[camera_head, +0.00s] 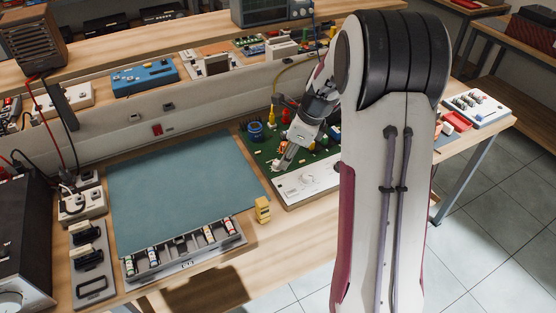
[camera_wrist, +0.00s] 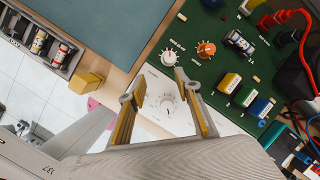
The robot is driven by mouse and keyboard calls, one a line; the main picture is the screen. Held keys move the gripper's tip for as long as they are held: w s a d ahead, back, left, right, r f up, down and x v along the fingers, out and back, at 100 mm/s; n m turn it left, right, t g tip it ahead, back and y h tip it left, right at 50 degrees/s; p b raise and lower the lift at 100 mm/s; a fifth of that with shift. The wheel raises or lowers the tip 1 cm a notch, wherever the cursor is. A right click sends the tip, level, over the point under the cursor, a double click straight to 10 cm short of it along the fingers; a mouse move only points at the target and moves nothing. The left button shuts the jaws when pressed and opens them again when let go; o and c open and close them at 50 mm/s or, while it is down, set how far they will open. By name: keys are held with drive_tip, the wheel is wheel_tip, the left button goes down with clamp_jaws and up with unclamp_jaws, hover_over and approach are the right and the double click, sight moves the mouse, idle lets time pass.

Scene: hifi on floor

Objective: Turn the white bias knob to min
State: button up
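A green circuit board (camera_head: 258,157) lies on the bench with a white panel (camera_head: 325,178) along its front edge. In the wrist view, a small round white knob (camera_wrist: 168,58) stands on the green board (camera_wrist: 222,65), with printed lettering beside it too small to read surely. A larger white dial (camera_wrist: 168,101) with scale marks sits on the white panel. My gripper (camera_wrist: 160,82) is open and empty. Its fingertips straddle the area between knob and dial in the picture; height above them is unclear. In the head view my gripper (camera_head: 287,162) hangs over the board's front part.
An orange knob (camera_wrist: 205,49) is right of the white knob. Yellow and blue blocks (camera_wrist: 229,83) and red cables (camera_wrist: 278,17) lie farther right. A yellow block (camera_head: 262,210) stands at the board's left, beside a blue-green mat (camera_head: 180,175) that is clear.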

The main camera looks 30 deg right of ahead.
sight(277, 162)
drive_tip(key=shift+w+d+r+m+t, duration=0.1)
drive_tip(key=shift+w+r+m+t, duration=0.15)
drive_tip(key=shift+m, duration=0.5)
drive_tip(key=shift+w+d+r+m, duration=0.1)
drive_tip(key=shift+w+m, duration=0.3)
drive_tip(key=shift+m, duration=0.4)
drive_tip(key=shift+w+d+r+m+t, duration=0.1)
drive_tip(key=shift+w+r+m+t, duration=0.15)
drive_tip(key=shift+m, duration=0.5)
drive_tip(key=shift+f, duration=0.1)
drive_tip(key=shift+x, duration=3.85)
clamp_jaws()
